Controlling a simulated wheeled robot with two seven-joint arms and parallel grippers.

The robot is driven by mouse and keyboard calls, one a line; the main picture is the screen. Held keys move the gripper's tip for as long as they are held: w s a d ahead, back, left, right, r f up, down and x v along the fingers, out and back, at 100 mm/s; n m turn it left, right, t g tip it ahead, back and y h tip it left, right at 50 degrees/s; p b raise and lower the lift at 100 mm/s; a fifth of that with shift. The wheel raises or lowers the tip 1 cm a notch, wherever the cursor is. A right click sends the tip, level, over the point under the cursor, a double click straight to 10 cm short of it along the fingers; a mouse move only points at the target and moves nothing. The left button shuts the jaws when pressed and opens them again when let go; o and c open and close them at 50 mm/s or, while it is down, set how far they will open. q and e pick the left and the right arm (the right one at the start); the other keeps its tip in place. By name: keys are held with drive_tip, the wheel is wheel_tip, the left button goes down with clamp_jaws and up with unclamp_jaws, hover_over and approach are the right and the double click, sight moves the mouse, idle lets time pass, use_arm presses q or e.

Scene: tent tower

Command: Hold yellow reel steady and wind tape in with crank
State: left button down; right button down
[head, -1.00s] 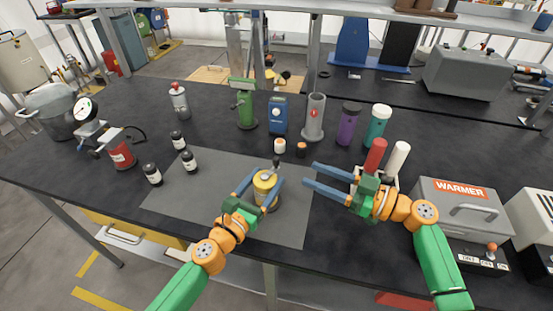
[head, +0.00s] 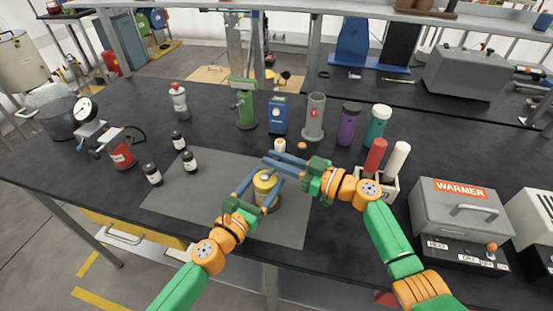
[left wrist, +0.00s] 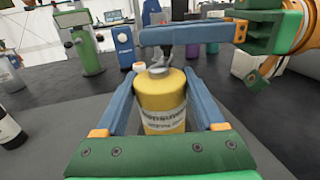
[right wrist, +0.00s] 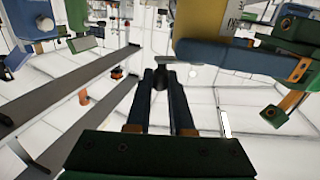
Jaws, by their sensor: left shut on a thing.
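The yellow reel (head: 265,187) stands upright on the grey mat. My left gripper (head: 260,190) is shut around its sides; in the left wrist view the reel (left wrist: 162,100) sits between both fingers. Its label is only partly readable. A metal crank (left wrist: 163,68) with a dark knob is on top of the reel. My right gripper (head: 268,160) is above the reel at the crank. In the right wrist view the dark knob (right wrist: 160,78) lies between its narrowly spaced fingers; I cannot tell whether they press on it. No loose tape is visible.
Three dark bottles (head: 189,162) stand left on the grey mat (head: 220,208) and beside it. A white jar (head: 279,146) and a small amber-capped jar stand just behind the reel. A holder with red and white cylinders (head: 375,157) and a grey warmer (head: 457,205) are to the right.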

drive_tip(key=shift+s+f, duration=0.1)
drive_tip(key=shift+s+m+t, duration=0.1)
drive_tip(key=shift+m+t, duration=0.2)
drive_tip(key=shift+t, duration=0.1)
drive_tip(key=shift+s+d+m+t+h, duration=0.1)
drive_tip(key=shift+s+m+t+h, duration=0.25)
drive_tip(key=shift+m+t+h, duration=1)
drive_tip(key=shift+s+d+m+t+h, duration=0.1)
drive_tip(key=shift+s+m+t+h, duration=0.2)
drive_tip(key=shift+m+t+h, duration=1)
drive_tip(key=shift+s+m+t+h, duration=0.35)
drive_tip(key=shift+m+t+h, duration=0.45)
drive_tip(key=shift+h, duration=1.05)
drive_tip(key=shift+m, duration=0.25)
drive_tip(key=shift+d, duration=0.1)
drive_tip(key=c, duration=0.8)
unclamp_jaws()
drive_tip(key=shift+d, duration=0.1)
